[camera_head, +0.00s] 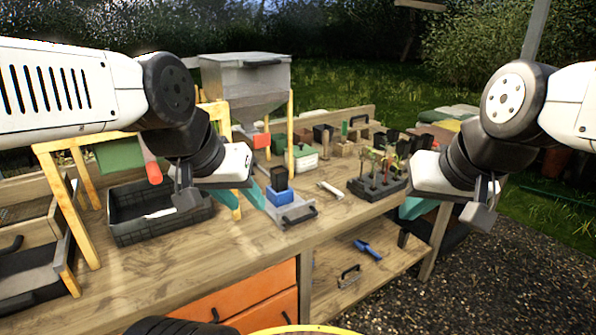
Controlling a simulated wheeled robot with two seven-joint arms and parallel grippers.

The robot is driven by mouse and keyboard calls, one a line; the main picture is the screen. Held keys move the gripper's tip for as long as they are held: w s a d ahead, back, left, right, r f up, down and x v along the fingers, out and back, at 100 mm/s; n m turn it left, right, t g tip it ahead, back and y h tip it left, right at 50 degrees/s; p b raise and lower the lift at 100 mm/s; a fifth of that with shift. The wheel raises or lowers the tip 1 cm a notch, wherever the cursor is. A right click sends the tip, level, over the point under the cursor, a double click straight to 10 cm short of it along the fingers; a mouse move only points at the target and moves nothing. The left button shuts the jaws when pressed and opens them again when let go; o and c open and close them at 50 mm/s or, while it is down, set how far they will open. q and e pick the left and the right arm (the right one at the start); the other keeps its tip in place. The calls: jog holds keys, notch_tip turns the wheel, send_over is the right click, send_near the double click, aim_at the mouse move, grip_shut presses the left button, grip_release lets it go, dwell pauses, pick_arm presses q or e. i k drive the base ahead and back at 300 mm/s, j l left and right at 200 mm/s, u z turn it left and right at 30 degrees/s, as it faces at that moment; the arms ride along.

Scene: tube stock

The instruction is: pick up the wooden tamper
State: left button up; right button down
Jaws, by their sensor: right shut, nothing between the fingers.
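I cannot clearly single out the wooden tamper. Small wooden blocks (343,149) stand at the back of the bench among dark pots, too small to tell apart. My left gripper (258,201) has teal fingers and hangs over the bench, left of a blue block with a black pot on it (280,194). Its finger gap is not clear. My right gripper (415,208) has teal fingers, shut and empty, at the bench's right end, right of the seedling tray. Its hand partly hides the fingers.
The wooden bench (190,260) holds a black crate (125,222), a grey hopper (245,80), a grey handled tray (297,213), a pale tool (330,190) and a seedling tray (378,186). The front middle is clear. A blue tool (368,249) lies on the lower shelf.

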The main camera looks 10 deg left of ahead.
aim_at(325, 143)
jog(key=i+l+u, duration=0.1)
jog(key=u, duration=0.3)
jog(key=i+l+u, duration=0.1)
jog(key=u, duration=0.3)
jog(key=l+u, duration=0.2)
jog(key=u, duration=0.2)
jog(key=i+l+u, duration=0.15)
jog(key=l+u, duration=0.15)
jog(key=l, duration=0.6)
jog(key=l+u, duration=0.3)
jog(key=l, duration=1.15)
